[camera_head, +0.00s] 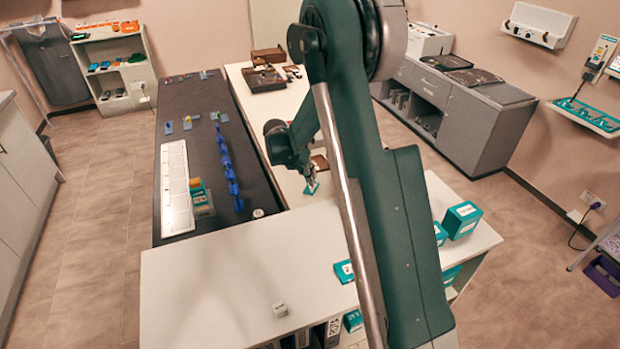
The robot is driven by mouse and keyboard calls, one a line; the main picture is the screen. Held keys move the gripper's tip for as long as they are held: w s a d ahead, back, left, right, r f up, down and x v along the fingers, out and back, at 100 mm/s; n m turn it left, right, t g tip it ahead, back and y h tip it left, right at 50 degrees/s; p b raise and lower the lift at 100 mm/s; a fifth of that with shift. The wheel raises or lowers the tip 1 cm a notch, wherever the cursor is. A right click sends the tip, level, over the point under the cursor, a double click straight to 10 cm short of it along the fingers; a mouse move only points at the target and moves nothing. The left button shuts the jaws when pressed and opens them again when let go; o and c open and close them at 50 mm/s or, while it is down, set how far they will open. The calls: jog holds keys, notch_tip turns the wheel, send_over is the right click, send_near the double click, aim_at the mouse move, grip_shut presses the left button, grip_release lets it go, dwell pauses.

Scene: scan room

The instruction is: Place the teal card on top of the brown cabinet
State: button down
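A small flat teal piece (312,189), which looks like the teal card, is at the fingertips of my gripper (309,181), over the white table. The fingers are small and partly merged with it, so I cannot tell whether they grip it or are only beside it. A brown box-like piece (268,57), possibly the brown cabinet, stands at the far end of the white table. A smaller brown item (320,162) shows just behind my gripper, partly hidden by my arm.
The dark table (190,105) at left holds blue pieces and a white strip (176,188). Teal boxes (462,219) and a teal-and-white item (344,271) sit on the near white counter (220,285). My arm blocks the middle.

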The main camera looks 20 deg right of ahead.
jog(key=shift+f, duration=0.15)
jog(key=c, duration=2.7)
grip_release()
jog(key=shift+r, duration=0.25)
jog(key=p+v, duration=0.1)
jog(key=v, duration=1.1)
jog(key=shift+f, duration=0.1)
